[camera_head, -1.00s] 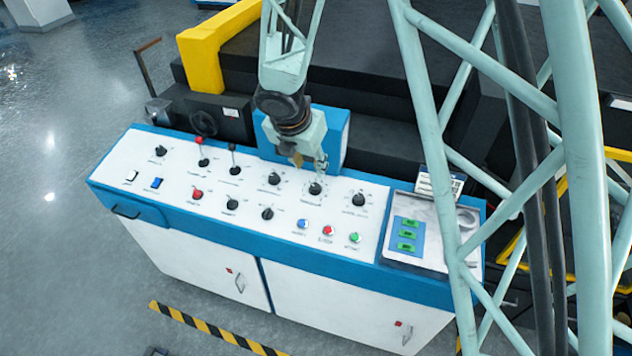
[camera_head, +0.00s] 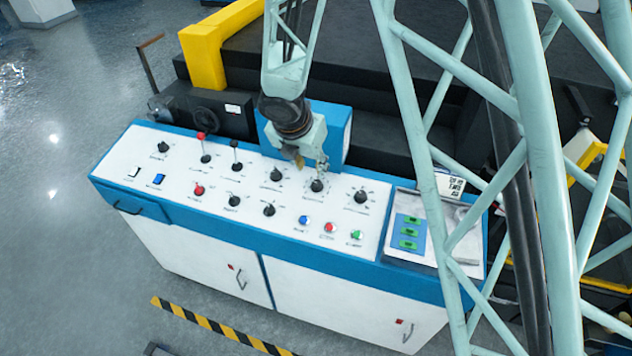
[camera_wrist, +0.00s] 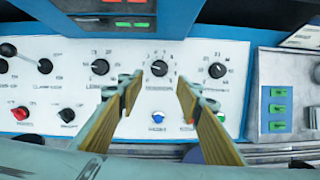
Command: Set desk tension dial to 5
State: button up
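The desk's white panel carries several black dials. The tension dial (camera_wrist: 159,68) appears to be the middle one of the upper row in the wrist view, with a ring of small numbers around it; its label is too blurred to read for certain. It also shows in the head view (camera_head: 317,186). My gripper (camera_wrist: 158,88) is open, its two yellow-lined fingers apart on either side of that dial in the picture, not touching it. In the head view my gripper (camera_head: 312,164) hangs just above and behind the dial. The dial's pointer setting cannot be read.
Neighbouring dials stand left (camera_wrist: 100,67) and right (camera_wrist: 217,70). Blue, red and green buttons (camera_head: 329,227) lie in front. Two levers (camera_head: 202,145) rise at the left. A tray with green switches (camera_head: 408,232) is at the right. A blue box (camera_head: 335,135) stands behind the panel.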

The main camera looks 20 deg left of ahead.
aim_at(317, 182)
jog(key=shift+b+x, duration=1.1)
jog(key=shift+x, duration=4.65)
jog(key=c, duration=0.9)
